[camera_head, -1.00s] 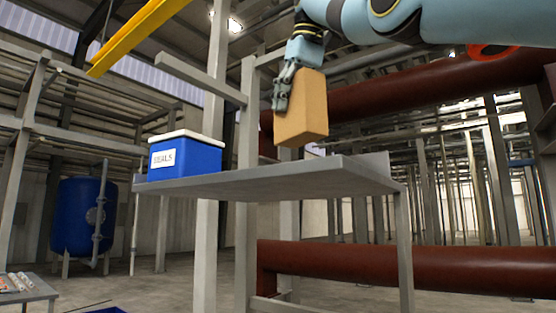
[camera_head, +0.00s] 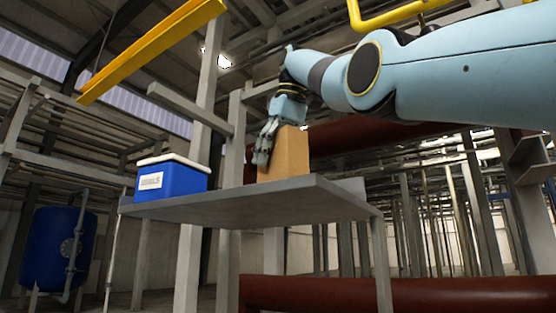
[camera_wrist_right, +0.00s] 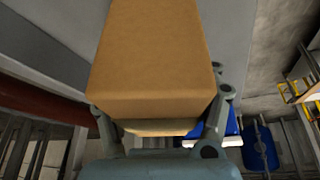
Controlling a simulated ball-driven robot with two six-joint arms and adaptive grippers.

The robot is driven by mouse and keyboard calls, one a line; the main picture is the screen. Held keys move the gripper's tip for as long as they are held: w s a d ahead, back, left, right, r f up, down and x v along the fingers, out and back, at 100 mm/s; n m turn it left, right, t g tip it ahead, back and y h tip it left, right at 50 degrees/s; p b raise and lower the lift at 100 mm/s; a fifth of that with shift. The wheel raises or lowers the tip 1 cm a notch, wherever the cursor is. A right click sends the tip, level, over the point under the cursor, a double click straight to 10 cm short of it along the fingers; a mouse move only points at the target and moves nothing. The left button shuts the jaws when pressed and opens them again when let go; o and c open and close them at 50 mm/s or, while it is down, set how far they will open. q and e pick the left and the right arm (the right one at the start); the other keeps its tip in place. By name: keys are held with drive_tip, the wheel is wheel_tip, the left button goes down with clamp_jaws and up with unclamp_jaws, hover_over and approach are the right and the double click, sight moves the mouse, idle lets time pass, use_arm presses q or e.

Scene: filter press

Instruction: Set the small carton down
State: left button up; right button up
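The small brown carton (camera_head: 291,153) is upright at the grey raised shelf (camera_head: 240,207), towards its right half. Its bottom edge meets the line of the shelf top in the head view; I cannot tell whether it bears weight there. My right gripper (camera_head: 266,143) reaches in from the right, its fingers on the carton's left side. In the right wrist view the carton (camera_wrist_right: 156,55) fills the middle, and the gripper's fingers (camera_wrist_right: 160,122) lie along both its sides, shut on it. My left gripper is not in view.
A blue box (camera_head: 172,178) with a white lid and a label stands on the shelf's left end. A grey post (camera_head: 234,140) rises beside the shelf. A yellow beam (camera_head: 150,50) hangs above. Dark red pipes (camera_head: 400,293) run behind. The shelf between box and carton looks clear.

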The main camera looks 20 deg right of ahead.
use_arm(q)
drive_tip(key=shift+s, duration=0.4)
use_arm(e)
drive_tip(key=shift+o, duration=1.4)
drive_tip(key=p+v, duration=0.2)
drive_tip(key=v, duration=0.5)
drive_tip(key=shift+s+r+p, duration=0.15)
drive_tip(key=shift+r+p, duration=0.1)
drive_tip(key=shift+p, duration=0.1)
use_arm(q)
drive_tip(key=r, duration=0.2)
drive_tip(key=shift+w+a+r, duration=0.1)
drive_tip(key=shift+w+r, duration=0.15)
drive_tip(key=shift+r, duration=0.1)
